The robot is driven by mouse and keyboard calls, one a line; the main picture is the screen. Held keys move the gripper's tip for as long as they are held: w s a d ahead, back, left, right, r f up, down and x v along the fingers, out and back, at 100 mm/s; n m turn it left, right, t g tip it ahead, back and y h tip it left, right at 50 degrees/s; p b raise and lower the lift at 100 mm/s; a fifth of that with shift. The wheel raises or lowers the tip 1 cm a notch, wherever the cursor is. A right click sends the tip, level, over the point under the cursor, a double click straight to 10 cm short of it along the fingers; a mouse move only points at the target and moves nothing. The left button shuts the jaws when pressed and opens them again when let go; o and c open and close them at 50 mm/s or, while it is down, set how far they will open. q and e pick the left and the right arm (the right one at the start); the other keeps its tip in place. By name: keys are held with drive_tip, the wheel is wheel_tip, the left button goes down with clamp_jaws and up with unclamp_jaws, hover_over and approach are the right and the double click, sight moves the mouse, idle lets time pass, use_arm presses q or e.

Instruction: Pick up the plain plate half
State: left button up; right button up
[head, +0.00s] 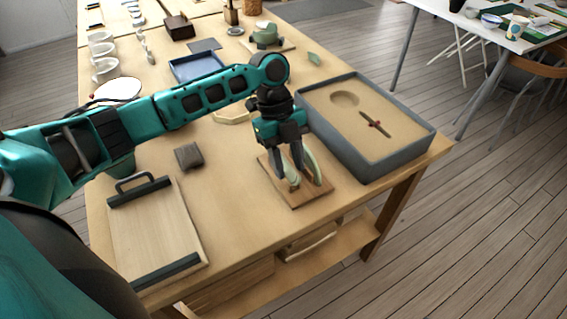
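Two pale green plate pieces show at a small wooden board (300,198) near the table's front right. One piece (313,168) stands on edge just right of the fingers. The other (292,180) shows low between and behind the fingertips. I cannot tell which one is the plain half. My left gripper (290,172) points down over the board with its dark fingers at the pieces. The fingers hide part of them, and I cannot tell whether they grip one. My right gripper is not in view.
A grey tray (413,147) with a sand-coloured bed and a thin tool stands close on the right. A wooden board with dark handles (155,230) lies at left, near a small dark block (188,156). A blue tray (196,66) and white bowls (106,69) stand farther back.

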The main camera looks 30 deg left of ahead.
use_arm(q)
drive_tip(key=shift+f, duration=0.25)
idle(0.5)
drive_tip(key=shift+c, duration=0.3)
clamp_jaws()
